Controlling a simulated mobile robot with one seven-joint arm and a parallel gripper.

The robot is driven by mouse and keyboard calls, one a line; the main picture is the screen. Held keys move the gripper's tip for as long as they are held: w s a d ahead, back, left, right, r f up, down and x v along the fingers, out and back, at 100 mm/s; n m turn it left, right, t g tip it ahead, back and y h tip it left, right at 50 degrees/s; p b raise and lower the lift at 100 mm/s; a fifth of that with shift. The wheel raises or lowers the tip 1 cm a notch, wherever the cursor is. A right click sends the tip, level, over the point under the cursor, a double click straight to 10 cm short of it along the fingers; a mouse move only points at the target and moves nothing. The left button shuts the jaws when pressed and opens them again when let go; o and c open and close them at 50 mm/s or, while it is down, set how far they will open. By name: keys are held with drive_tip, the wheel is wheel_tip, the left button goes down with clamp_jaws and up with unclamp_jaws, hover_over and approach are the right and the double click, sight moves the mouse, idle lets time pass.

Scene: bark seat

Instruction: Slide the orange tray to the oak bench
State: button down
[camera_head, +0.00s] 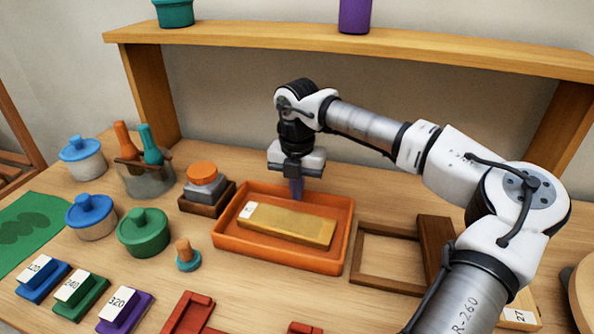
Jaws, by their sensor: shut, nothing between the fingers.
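The orange tray (228,244) is a shallow rectangular tray resting on the wooden table, a little left of the middle of the view. A flat yellow-brown block (290,226) with a small white label lies in it. My gripper (297,196) points down over the back part of the tray, behind the block. Its fingers are shut and hold nothing. I cannot tell whether the fingertips touch the tray. I cannot make out for certain which thing is the oak bench; a long wooden shelf on legs (330,40) spans the back.
A dark wooden frame (385,285) lies just right of the tray. A small dark box with a grey and orange piece (203,183) stands at its back left. Lidded pots (143,238), a blue-orange peg (187,257) and labelled blocks (80,296) crowd the left. Red pieces (190,312) lie in front.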

drive_tip(key=shift+f, duration=0.5)
drive_tip(key=w+d, duration=0.1)
drive_tip(key=w, duration=0.2)
drive_tip(key=w+d, duration=0.1)
drive_tip(key=w, duration=0.3)
drive_tip(key=w+d, duration=0.1)
drive_tip(key=w, duration=0.2)
drive_tip(key=shift+w+d+f, duration=0.1)
drive_tip(key=shift+w+d, duration=0.05)
drive_tip(key=shift+d, duration=0.05)
drive_tip(key=shift+a, duration=0.1)
